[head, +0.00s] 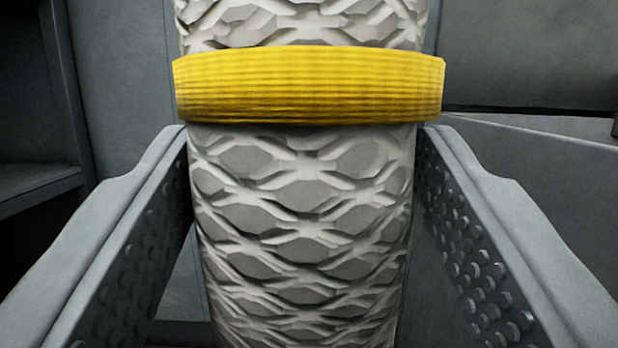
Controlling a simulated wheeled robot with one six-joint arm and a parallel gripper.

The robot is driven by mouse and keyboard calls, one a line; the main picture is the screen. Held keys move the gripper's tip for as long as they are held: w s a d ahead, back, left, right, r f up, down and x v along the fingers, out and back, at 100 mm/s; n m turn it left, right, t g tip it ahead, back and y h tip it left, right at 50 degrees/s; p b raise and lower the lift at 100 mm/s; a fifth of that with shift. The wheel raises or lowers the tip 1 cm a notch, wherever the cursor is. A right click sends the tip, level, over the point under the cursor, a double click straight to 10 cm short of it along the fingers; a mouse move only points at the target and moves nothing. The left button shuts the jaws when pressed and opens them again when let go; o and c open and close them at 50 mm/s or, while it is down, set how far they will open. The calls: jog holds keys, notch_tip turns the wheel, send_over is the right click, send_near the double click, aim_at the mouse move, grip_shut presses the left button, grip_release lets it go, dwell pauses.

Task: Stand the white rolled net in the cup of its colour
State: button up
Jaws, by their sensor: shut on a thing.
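The white rolled net (300,200) fills the middle of the head view, close up. It stands roughly upright in the picture, with a diamond mesh pattern and a yellow band (310,85) around its upper part. My gripper (308,150) is shut on the net, one finger on each side, with the fingertips just below the band. The net's top and bottom ends are cut off by the frame. No cup is in view.
A dark shelf or open compartment (38,185) stands at the left. Grey wall panels (118,85) lie behind the net. A grey ledge or panel edge (545,135) runs at the right.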

jog(key=shift+f, duration=4)
jog(key=shift+f, duration=0.1)
jog(key=o, duration=1.4)
jog(key=shift+f, duration=0.15)
